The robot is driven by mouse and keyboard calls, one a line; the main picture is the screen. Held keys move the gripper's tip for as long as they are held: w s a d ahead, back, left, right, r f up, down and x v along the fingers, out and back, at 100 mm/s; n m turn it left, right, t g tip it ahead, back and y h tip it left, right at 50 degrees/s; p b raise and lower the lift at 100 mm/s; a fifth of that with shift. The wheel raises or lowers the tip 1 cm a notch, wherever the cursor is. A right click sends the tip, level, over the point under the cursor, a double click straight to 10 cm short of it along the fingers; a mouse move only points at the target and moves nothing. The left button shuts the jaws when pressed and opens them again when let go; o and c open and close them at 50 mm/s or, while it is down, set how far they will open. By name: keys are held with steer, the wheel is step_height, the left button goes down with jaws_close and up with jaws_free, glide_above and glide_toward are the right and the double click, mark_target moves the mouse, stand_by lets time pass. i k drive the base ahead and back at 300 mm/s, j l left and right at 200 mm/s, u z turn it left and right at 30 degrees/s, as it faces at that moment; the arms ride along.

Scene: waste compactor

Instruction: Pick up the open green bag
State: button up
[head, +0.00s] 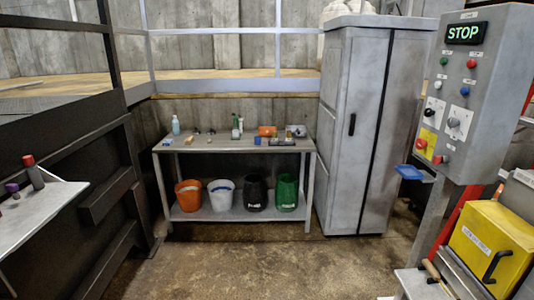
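A green bag-like container (286,193) stands upright at the right end of the lower shelf of a metal workbench, in the head view. Its top looks open and dark inside, and a small white label shows low on its front. A black bag-like container (256,194) of similar shape stands just left of it. My gripper is not in view, so I cannot see how it stands to the green one.
A white bucket (221,194) and an orange bucket (188,196) share the workbench's lower shelf. A grey cabinet (345,130) stands close right. A control post (470,100) and yellow box (495,240) are at right. A side shelf (38,205) juts in left. The middle floor is clear.

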mark_target(286, 191)
steer(key=i, duration=4.75)
